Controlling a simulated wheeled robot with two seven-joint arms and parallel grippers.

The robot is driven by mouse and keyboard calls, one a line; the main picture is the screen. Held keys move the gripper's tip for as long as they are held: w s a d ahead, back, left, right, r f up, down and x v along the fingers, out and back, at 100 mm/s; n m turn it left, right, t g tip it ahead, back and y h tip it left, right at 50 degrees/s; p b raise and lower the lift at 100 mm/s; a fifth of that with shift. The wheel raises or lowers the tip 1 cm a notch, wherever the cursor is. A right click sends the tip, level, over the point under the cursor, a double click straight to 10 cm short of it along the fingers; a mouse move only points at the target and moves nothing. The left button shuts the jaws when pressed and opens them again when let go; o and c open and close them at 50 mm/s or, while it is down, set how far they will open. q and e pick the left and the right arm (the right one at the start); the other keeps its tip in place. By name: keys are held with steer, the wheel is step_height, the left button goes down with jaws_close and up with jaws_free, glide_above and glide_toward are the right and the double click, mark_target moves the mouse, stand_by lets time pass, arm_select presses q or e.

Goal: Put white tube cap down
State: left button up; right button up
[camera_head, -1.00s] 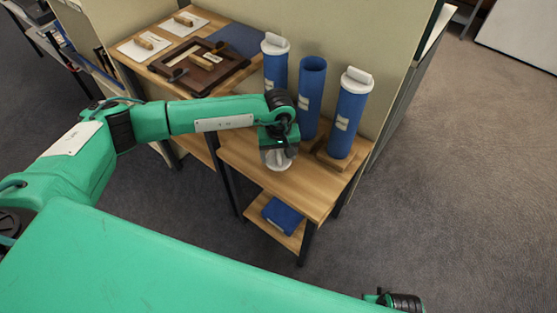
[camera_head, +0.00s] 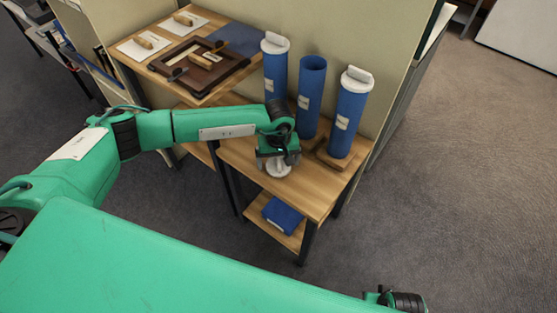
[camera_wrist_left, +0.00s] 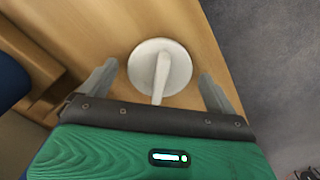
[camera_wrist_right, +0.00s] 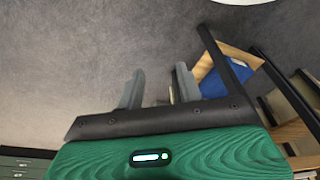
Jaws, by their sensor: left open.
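The white tube cap (camera_head: 279,170), a round disc with a raised grip bar, lies on the light wooden table (camera_head: 316,196). It also shows in the left wrist view (camera_wrist_left: 176,66), bar up, near the table's edge. My left gripper (camera_head: 278,165) is right over it. In the left wrist view its two fingers (camera_wrist_left: 158,84) stand wide apart, one on each side of the cap with clear gaps. My right gripper (camera_wrist_right: 157,88) is away from the table over the floor, its fingers apart with nothing between them.
Three blue tubes stand at the table's back: a capped left one (camera_head: 274,72), an uncapped middle one (camera_head: 310,95) and a capped right one (camera_head: 346,120) on a wooden base. A blue box (camera_head: 283,214) lies on the lower shelf. A wooden frame (camera_head: 196,66) lies on the left table.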

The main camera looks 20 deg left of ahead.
mark_target(279, 160)
arm_select(q)
steer(key=shift+r, duration=0.15)
step_height(279, 160, up, 2)
steer(key=shift+r, duration=0.2)
step_height(279, 160, up, 10)
steer(key=shift+f, duration=0.2)
arm_select(e)
steer(key=shift+s, duration=0.1)
